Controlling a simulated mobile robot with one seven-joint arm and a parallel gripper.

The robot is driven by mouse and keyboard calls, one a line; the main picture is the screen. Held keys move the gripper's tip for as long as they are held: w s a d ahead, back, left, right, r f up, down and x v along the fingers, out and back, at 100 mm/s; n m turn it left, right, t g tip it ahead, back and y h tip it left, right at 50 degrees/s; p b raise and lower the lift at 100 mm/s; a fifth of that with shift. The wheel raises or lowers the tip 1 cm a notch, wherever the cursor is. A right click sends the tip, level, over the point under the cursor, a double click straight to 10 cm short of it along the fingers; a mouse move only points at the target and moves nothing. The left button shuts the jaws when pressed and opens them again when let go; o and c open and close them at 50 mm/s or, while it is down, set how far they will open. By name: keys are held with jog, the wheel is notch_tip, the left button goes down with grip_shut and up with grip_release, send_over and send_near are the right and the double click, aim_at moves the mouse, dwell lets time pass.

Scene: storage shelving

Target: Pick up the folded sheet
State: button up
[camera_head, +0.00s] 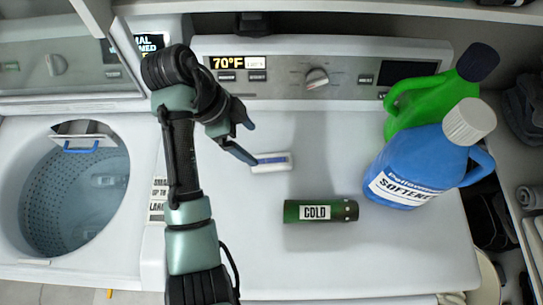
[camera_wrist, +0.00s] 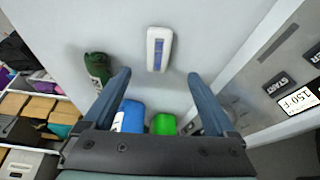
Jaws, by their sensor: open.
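A small flat white piece with a blue stripe (camera_head: 280,166) lies on the white machine top, and may be the folded sheet; I cannot tell for sure. My gripper (camera_head: 244,137) is open, just left of and above this piece in the head view. In the wrist view, the white piece (camera_wrist: 159,48) lies beyond the fingertips, roughly centred between the two fingers of my gripper (camera_wrist: 163,80). Nothing is held between them. Dark folded cloths (camera_head: 522,108) also sit on the right shelf.
A green cylinder labelled COLD (camera_head: 330,211) lies in front of the white piece. A blue softener bottle (camera_head: 408,170) and a green bottle (camera_head: 412,103) stand to the right. The control panel (camera_head: 345,72) rises behind. An open washer drum (camera_head: 75,190) is at left.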

aim_at(271, 161)
jog(key=shift+b+x, duration=0.5)
jog(key=shift+x, duration=0.75)
jog(key=shift+p+x, duration=0.4)
jog(key=shift+x, duration=0.7)
jog(key=p+x, duration=0.1)
jog(key=x, duration=0.3)
jog(key=shift+s+d+f+p, duration=0.2)
jog(key=shift+d+f+p, duration=0.1)
jog(key=shift+d+p, duration=0.1)
jog(key=shift+f, duration=0.3)
jog(key=shift+f, duration=0.2)
jog(key=c, duration=1.4)
jog(key=shift+r, duration=0.1)
notch_tip(271, 161, up, 11)
jog(key=shift+f, duration=0.2)
